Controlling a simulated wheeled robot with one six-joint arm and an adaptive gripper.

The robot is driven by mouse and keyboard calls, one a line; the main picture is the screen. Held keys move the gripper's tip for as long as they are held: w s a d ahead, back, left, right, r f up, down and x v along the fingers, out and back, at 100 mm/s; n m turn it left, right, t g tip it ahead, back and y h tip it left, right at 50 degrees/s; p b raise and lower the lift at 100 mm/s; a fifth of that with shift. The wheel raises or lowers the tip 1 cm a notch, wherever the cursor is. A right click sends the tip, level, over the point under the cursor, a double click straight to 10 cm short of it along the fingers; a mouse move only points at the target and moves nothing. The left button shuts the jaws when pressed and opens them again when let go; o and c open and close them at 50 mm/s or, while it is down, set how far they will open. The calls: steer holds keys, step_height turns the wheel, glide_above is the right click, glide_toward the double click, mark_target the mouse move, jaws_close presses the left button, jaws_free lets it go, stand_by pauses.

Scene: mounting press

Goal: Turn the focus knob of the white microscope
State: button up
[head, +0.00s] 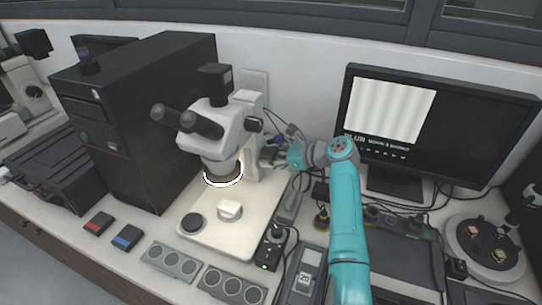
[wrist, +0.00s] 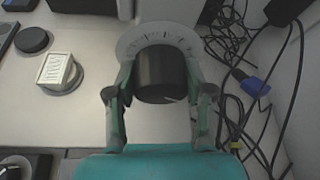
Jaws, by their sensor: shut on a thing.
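The white microscope (head: 217,135) stands on its pale base plate (head: 240,228) left of centre in the head view, with two black eyepieces toward the front left. Its focus knob (wrist: 162,75) is a black cylinder in front of a pale graduated disc (wrist: 183,38) in the wrist view. My gripper (wrist: 163,92) has one finger on each side of the knob and is shut on it. In the head view my gripper (head: 276,157) reaches the microscope's right side from the right, and the knob is mostly hidden there.
A black computer tower (head: 135,115) stands left of the microscope. A monitor (head: 435,125) stands to the right behind my arm. Loose cables (wrist: 245,85) lie right of the knob. A white block (head: 229,210) and a black disc (head: 193,222) sit on the base plate.

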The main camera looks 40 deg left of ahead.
steer(key=n+t, duration=0.1)
steer(key=n, duration=0.1)
steer(key=n+t+y, duration=0.1)
steer(key=n, duration=0.1)
steer(key=shift+s+f, duration=0.15)
steer(key=shift+s, duration=0.05)
steer(key=n+t+y, duration=0.2)
steer(key=n, duration=0.2)
stand_by(0.3)
steer(key=shift+n, duration=0.3)
steer(key=shift+f, duration=0.1)
steer(key=o, duration=1.2)
steer(key=shift+c, duration=0.2)
